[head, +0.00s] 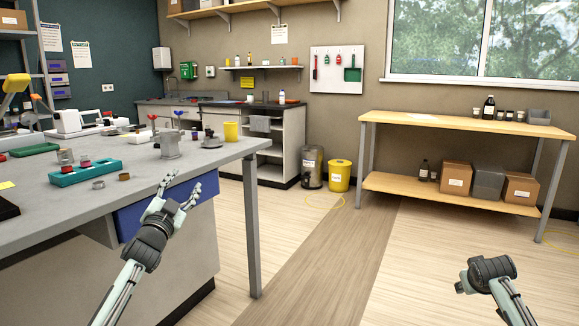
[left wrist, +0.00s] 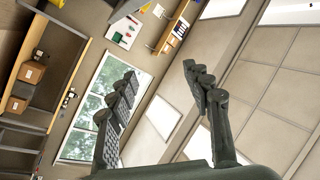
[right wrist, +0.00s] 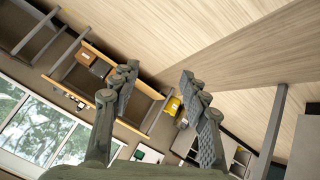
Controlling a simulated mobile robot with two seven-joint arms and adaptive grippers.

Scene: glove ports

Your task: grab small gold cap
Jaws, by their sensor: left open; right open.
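My left gripper (head: 180,189) is open and empty by the bench's front edge, to the right of both pieces. My right gripper (head: 485,274) is over open floor at the lower right, far from the bench; the right wrist view shows its fingers (right wrist: 160,74) apart and empty.
The teal tray (head: 85,173) holds red-topped pieces. A metal fixture (head: 170,145) and a yellow cup (head: 231,131) stand farther along the bench. A blue drawer front (head: 165,207) is under the bench edge. A wooden shelf table (head: 450,121) stands by the window; the floor between is clear.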

